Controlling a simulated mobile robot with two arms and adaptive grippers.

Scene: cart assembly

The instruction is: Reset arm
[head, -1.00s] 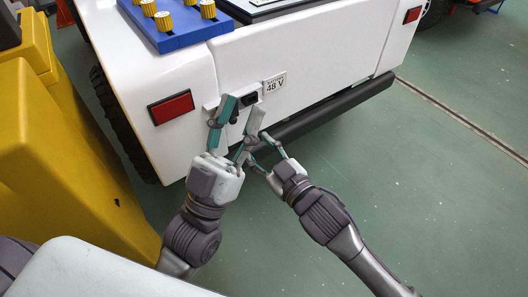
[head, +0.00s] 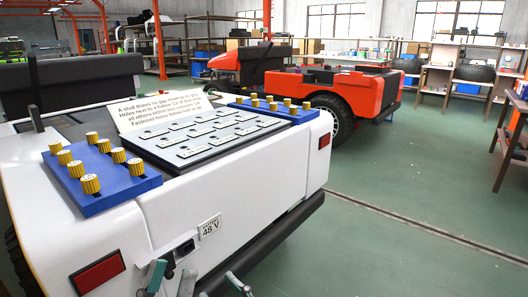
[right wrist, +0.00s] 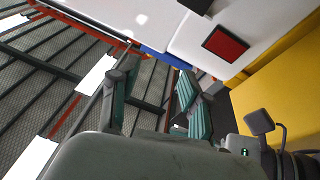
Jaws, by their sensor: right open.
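My left gripper (head: 171,281) shows at the bottom edge of the head view, just below the black socket (head: 185,247) on the white cart's (head: 240,200) end panel. Its two fingers stand apart, with nothing seen between them. My right gripper (head: 238,284) is to its right at the same edge, mostly cut off. In the right wrist view its teal fingers (right wrist: 155,98) are spread and empty. A small dark part (head: 168,264) sits beside the socket, close to a left finger; I cannot tell if they touch.
The cart carries blue blocks with yellow knobs (head: 89,184), a grey panel (head: 205,135) and a text sign (head: 165,107). A red vehicle (head: 345,92) stands behind. Open green floor (head: 400,190) lies to the right. A yellow body (right wrist: 280,90) borders the right wrist view.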

